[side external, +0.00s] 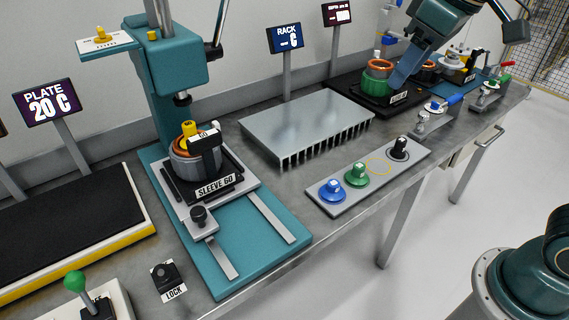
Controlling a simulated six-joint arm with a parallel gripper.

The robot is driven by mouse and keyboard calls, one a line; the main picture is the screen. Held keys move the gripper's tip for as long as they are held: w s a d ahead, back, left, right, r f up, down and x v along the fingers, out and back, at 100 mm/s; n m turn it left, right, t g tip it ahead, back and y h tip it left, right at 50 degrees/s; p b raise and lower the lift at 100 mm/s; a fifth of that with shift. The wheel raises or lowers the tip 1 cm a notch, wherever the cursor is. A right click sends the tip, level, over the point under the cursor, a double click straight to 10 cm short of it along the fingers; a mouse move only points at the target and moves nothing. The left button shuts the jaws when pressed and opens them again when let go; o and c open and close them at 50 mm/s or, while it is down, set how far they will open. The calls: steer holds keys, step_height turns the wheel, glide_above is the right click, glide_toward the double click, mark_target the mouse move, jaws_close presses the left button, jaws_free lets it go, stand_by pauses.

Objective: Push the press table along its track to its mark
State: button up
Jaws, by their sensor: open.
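The press table (246,186) is a pale grey plate on two light rails (270,217) that run over the teal press base (262,262) toward the front right. It sits at the rear of the rails, under the press ram (182,98). It carries a grey ring part with copper and a yellow top, and a black holder labelled SLEEVE 60 (216,187). A black knob (198,215) is on its front bracket. My gripper (398,80) is far off at the upper right, beside a green-based copper part (377,84); its fingertips are unclear. I cannot make out the mark.
A LOCK switch (166,276) and a green-knobbed lever (75,282) stand at the front left. A finned grey block (305,125) and a panel with coloured knobs (340,197) lie right of the press. The front rails are clear.

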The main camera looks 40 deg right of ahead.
steer(key=w+a+n+g, duration=0.1)
steer(key=w+a+n, duration=0.1)
steer(key=w+a, duration=0.6)
steer(key=n+g, duration=0.3)
steer(key=n, duration=0.1)
glide_above(198, 211)
step_height(198, 211, down, 15)
steer(key=shift+r+h, duration=0.15)
steer(key=shift+h, duration=0.25)
step_height(198, 211, down, 14)
steer(key=shift+r, duration=0.1)
steer(key=shift+c, duration=0.2)
jaws_close()
